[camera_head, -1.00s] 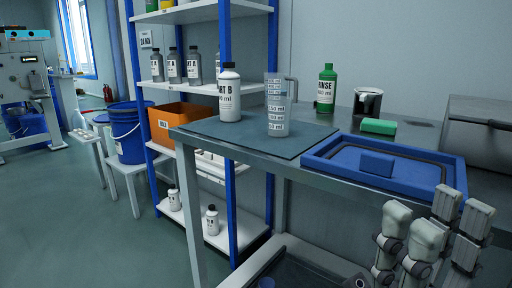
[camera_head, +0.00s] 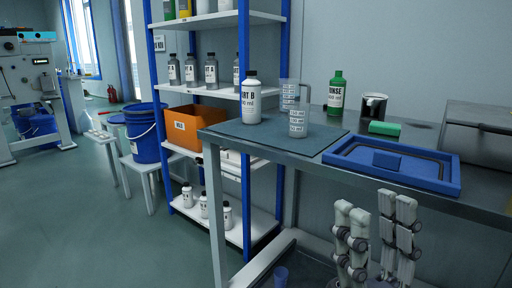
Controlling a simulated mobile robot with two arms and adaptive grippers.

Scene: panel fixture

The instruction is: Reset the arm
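A blue tray (camera_head: 440,184) with a raised block lies on the bench above the links. The links appear apart from the items on the bench top.
A blue-posted shelf (camera_head: 245,155) and blue bucket (camera_head: 143,135) stand left. Open floor (camera_head: 90,220) lies further left.

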